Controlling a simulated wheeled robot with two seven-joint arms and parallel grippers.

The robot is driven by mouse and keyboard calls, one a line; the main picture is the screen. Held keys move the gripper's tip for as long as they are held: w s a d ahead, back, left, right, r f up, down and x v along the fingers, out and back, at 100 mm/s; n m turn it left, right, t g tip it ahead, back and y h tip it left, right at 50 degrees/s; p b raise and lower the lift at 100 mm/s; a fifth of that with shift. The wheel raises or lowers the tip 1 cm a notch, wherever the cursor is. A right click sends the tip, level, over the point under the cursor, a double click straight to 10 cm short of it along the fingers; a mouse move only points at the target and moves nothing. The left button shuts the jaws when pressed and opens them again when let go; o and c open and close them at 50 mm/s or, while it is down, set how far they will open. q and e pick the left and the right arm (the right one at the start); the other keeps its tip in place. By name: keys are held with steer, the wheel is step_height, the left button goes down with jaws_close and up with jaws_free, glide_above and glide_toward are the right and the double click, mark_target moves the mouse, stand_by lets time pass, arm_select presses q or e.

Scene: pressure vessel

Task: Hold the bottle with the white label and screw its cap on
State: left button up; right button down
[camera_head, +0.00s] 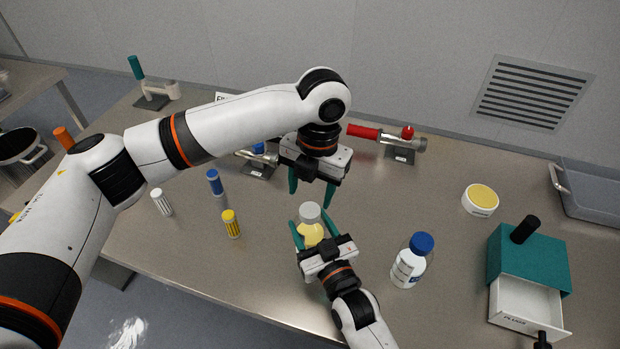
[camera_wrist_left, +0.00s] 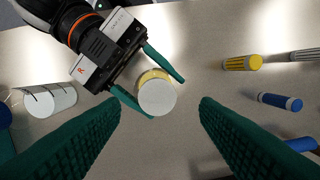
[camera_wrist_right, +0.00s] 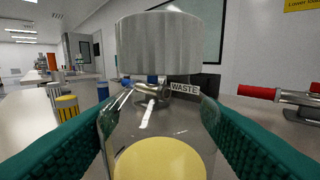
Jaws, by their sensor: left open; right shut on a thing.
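My right gripper (camera_head: 312,232) is shut on a clear bottle with a yellow patch (camera_head: 311,236) and holds it upright near the middle of the table. A grey cap (camera_head: 310,212) sits at the top of this bottle; it also fills the upper middle of the right wrist view (camera_wrist_right: 160,45). I cannot tell how tightly it sits. My left gripper (camera_head: 311,192) is open and empty, pointing down above the cap, which lies between its fingers in the left wrist view (camera_wrist_left: 157,98). Another bottle with a white label (camera_head: 407,268) and a blue cap (camera_head: 422,243) stands apart to the right.
A yellow-topped round tub (camera_head: 480,199), a teal box with an open white drawer (camera_head: 526,305) and a grey tray (camera_head: 590,200) are at right. Yellow (camera_head: 231,224), blue (camera_head: 214,182) and white (camera_head: 161,202) vials stand left. Red-handled valve (camera_head: 400,147) is behind.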

arm_select(q)
steer(key=n, duration=0.4)
steer(key=shift+r, duration=0.15)
steer(key=n, duration=0.6)
steer(key=shift+r+n, duration=0.2)
steer(key=shift+n, duration=0.1)
steer(key=n, duration=0.4)
steer(key=shift+r, duration=0.15)
steer(key=n, duration=0.4)
steer(key=shift+r, duration=0.15)
steer(key=n, duration=0.4)
steer(key=shift+r+h, duration=0.1)
steer(key=shift+h, duration=0.2)
steer(key=n, duration=0.6)
steer(key=shift+a+r+t, duration=0.1)
steer(key=shift+r+t, duration=0.1)
steer(key=shift+t, duration=0.1)
steer(key=n, duration=0.4)
steer(key=shift+s+r, duration=0.1)
steer(key=shift+r, duration=0.05)
steer(key=n, duration=0.5)
steer(key=shift+r, duration=0.15)
